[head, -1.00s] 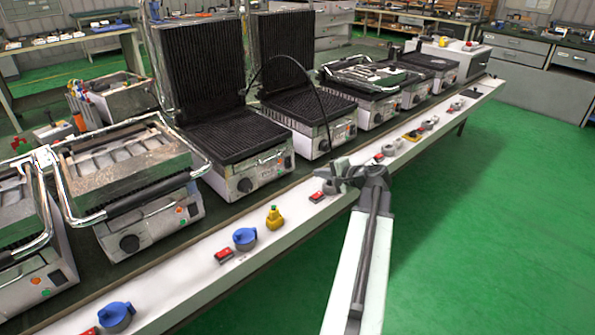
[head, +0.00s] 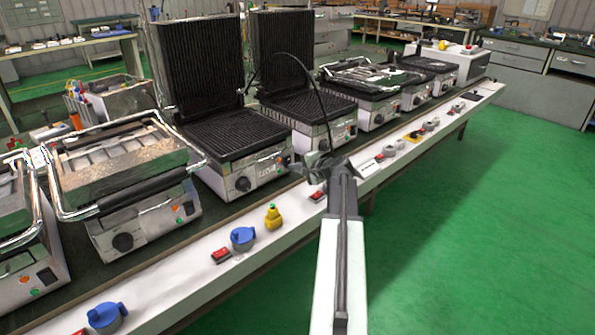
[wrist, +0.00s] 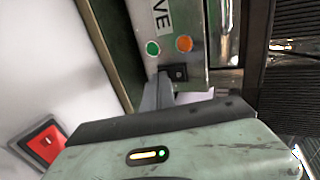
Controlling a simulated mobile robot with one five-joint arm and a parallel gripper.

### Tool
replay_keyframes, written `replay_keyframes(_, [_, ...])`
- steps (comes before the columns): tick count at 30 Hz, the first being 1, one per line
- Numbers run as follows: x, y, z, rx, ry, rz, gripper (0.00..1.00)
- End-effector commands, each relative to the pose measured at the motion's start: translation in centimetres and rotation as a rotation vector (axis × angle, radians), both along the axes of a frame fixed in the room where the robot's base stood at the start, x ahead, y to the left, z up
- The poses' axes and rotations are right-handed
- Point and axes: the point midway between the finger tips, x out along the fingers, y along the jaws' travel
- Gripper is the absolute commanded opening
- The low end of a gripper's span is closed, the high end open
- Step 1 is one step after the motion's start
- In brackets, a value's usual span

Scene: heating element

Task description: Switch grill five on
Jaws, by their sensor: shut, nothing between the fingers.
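In the wrist view, a metal grill front (wrist: 185,25) carries a label whose visible letters read "VE". A green light (wrist: 152,48), an orange light (wrist: 184,43) and a small black switch (wrist: 179,73) sit beside the label. My gripper (wrist: 163,88) is shut and empty, its fingertip right at the switch's edge; I cannot tell if it touches. In the head view, my gripper (head: 316,165) is by the right front corner of a grill with its ribbed lid raised (head: 238,175). My gripper hides part of that corner.
A white ledge runs along the bench front with red switches (head: 221,255), blue sockets (head: 243,238) and a yellow plug (head: 273,217). A red switch (wrist: 40,143) shows near my gripper. A black cable (head: 325,110) arcs above it. Green floor (head: 480,200) is clear at right.

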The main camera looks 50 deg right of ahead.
Motion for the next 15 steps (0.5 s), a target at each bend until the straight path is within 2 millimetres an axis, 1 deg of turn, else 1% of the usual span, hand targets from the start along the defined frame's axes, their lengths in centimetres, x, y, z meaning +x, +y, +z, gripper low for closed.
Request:
replay_keyframes(5, [-0.01,0.04,-0.01,0.000,0.000,0.000,0.00])
replay_keyframes(8, [0.69,0.73,-0.39,-0.001,-0.013,0.011,0.00])
replay_keyframes(10, [0.54,0.54,-0.08,-0.002,-0.014,0.009,0.00])
replay_keyframes(15, [0.42,0.40,-0.01,-0.002,-0.014,0.007,0.00])
